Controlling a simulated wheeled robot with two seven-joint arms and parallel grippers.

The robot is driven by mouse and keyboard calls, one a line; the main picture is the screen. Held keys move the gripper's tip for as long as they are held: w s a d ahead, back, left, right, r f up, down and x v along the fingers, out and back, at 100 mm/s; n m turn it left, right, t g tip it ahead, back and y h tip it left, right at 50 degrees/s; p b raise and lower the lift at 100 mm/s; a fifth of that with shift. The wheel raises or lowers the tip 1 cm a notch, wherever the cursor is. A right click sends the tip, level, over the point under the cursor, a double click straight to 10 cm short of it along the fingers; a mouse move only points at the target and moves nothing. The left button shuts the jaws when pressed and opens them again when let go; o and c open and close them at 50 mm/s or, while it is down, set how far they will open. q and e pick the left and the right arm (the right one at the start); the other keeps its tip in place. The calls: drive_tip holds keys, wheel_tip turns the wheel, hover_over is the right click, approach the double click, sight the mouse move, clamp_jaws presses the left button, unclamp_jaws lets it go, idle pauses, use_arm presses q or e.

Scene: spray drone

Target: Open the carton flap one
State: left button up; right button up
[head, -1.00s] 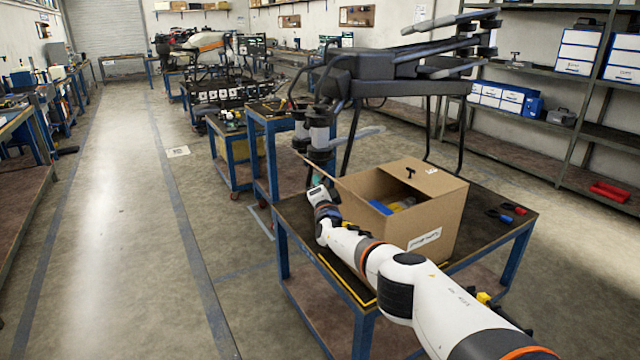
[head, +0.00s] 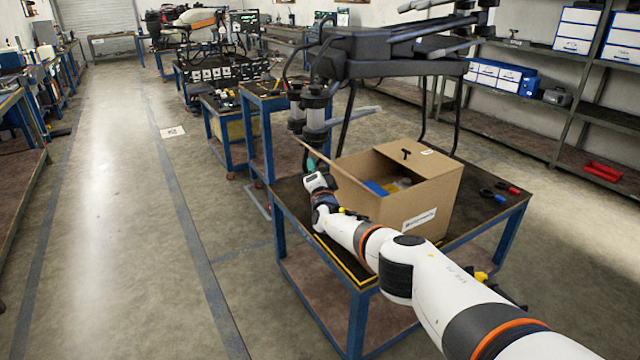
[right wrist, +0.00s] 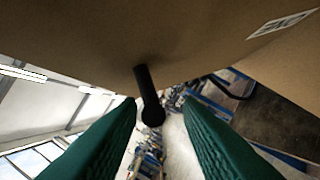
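The cardboard carton (head: 405,217) stands on the blue-framed table, partly open on top, with blue and pale things inside. Its right-hand top flap (head: 424,162) lies over the opening and carries a black T-shaped handle (head: 406,154). Another flap (head: 319,156) sticks outward at the left, seen nearly edge-on. My right gripper (head: 309,168) is at this left flap, its fingers mostly hidden. In the right wrist view, my green fingers (right wrist: 160,115) are apart, with a black knobbed handle (right wrist: 150,95) from the cardboard reaching between them. Contact cannot be told. My left gripper is not in view.
A large dark drone (head: 390,50) stands over the table behind the carton. Black-and-red tools (head: 500,192) lie on the table (head: 487,222) to the right. Shelves with boxes (head: 498,75) stand at the right.

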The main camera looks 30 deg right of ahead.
drive_tip(key=p+v, duration=0.7)
drive_tip(key=v, duration=0.4)
